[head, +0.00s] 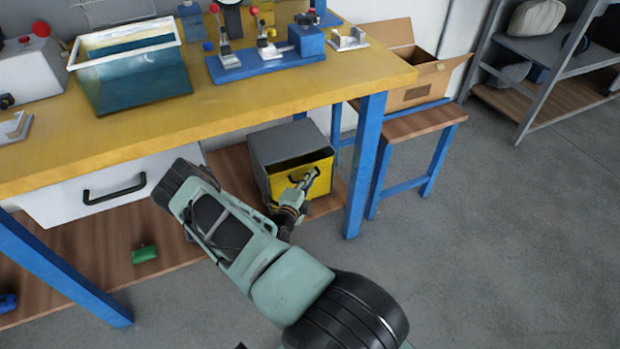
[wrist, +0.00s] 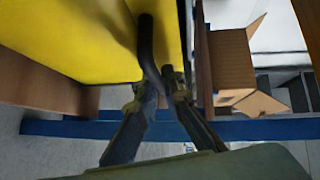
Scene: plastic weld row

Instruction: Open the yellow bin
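The yellow bin (head: 318,188) sits in a grey housing on the low wooden shelf under the workbench. Its front has a dark curved handle, and a dark gap shows above the front's top edge. My gripper (head: 308,180) reaches the front from the right side. In the wrist view the yellow face (wrist: 85,40) fills the upper left, and the dark handle (wrist: 147,45) runs down between the fingertips of my gripper (wrist: 162,82). The fingers are close together and appear closed on the lower end of the handle. The exact contact is partly hidden.
A blue table leg (head: 367,165) stands just right of the bin. A small blue-legged stand (head: 425,122) holds an open cardboard box (head: 412,95). A white drawer (head: 100,190) hangs at left, with a green item (head: 145,254) below. The floor in front is clear.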

